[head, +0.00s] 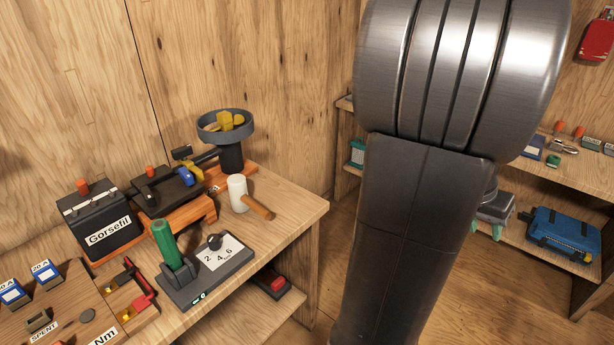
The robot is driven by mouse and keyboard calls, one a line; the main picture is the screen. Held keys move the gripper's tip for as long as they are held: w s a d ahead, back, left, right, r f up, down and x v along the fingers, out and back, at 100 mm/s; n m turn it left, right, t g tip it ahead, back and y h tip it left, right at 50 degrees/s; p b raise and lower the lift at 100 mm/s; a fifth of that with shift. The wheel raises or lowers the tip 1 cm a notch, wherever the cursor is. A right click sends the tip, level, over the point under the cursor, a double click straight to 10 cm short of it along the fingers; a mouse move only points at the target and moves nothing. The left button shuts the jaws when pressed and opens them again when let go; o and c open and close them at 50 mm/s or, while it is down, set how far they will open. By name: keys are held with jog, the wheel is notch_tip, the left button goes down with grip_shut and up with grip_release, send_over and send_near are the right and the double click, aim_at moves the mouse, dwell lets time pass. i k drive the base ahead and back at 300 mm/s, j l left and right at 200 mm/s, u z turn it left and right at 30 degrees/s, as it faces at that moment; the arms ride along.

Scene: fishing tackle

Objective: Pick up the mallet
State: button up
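The mallet (237,194) is on the wooden workbench, near its right end. Its pale cylindrical head stands upright, and its brown wooden handle (257,207) points toward the lower right. Nothing is touching its handle. My arm fills the middle right of the view, well to the right of the mallet. A grey part with green tips (495,208) shows just behind my arm's right edge and looks like my gripper. It is partly hidden and small, so whether it is open or shut is unclear. It is far from the mallet.
Around the mallet are a bowl-topped dark stand (226,128), a small vise-like tool (168,190), a black "Gorsefil" box (100,222) and a grey dial device (207,270) with a green handle. Shelves at right hold a blue case (563,233). Bare benchtop lies right of the mallet.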

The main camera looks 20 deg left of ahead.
aim_at(240, 202)
jog(key=i+l+u, duration=0.9)
jog(key=k+u, duration=0.1)
jog(key=u, duration=2.25)
